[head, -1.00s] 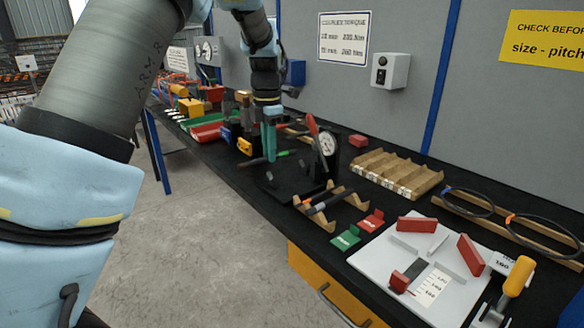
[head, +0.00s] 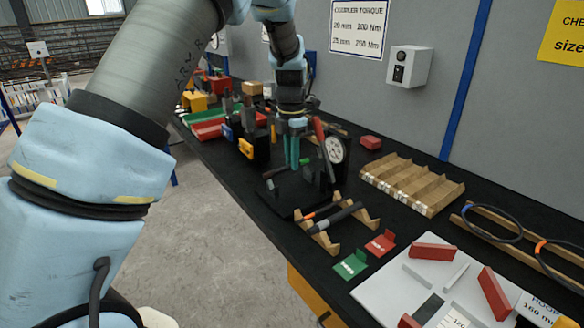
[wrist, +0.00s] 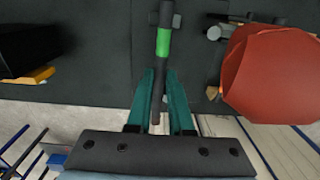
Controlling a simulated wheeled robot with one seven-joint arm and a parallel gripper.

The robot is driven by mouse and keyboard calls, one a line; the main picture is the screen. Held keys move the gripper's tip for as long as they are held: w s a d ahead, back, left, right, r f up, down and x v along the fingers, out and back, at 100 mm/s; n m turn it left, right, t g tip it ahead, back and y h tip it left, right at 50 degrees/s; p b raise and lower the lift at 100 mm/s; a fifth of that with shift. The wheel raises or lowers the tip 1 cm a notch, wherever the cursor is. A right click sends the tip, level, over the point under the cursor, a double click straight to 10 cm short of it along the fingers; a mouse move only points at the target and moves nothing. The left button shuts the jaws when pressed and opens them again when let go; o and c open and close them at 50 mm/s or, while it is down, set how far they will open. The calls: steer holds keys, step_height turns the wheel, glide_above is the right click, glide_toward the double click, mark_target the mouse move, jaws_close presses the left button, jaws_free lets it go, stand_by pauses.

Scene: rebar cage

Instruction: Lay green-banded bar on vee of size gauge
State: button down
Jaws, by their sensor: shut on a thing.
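My gripper (head: 292,166), with teal fingers, is shut on the green-banded bar (head: 303,163). It holds the dark bar roughly level, beside the dial stand. In the wrist view the bar (wrist: 163,42) runs between the fingertips (wrist: 160,75), its green band just beyond them. The size gauge has a round white dial (head: 336,150) on a black stand and a black base plate (head: 285,200) with small dark blocks. The bar is over the plate's far part. A dark block shows at the bar's far end in the wrist view; I cannot tell whether they touch.
Green (head: 350,264) and red (head: 381,243) markers, a slotted wooden tray (head: 410,185) and a white board lie rightward.

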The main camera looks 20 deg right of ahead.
steer(key=shift+f+p, duration=0.45)
steer(key=shift+f, duration=1.3)
steer(key=shift+f, duration=0.1)
steer(key=shift+f, duration=0.1)
steer(key=c, duration=0.8)
jaws_free()
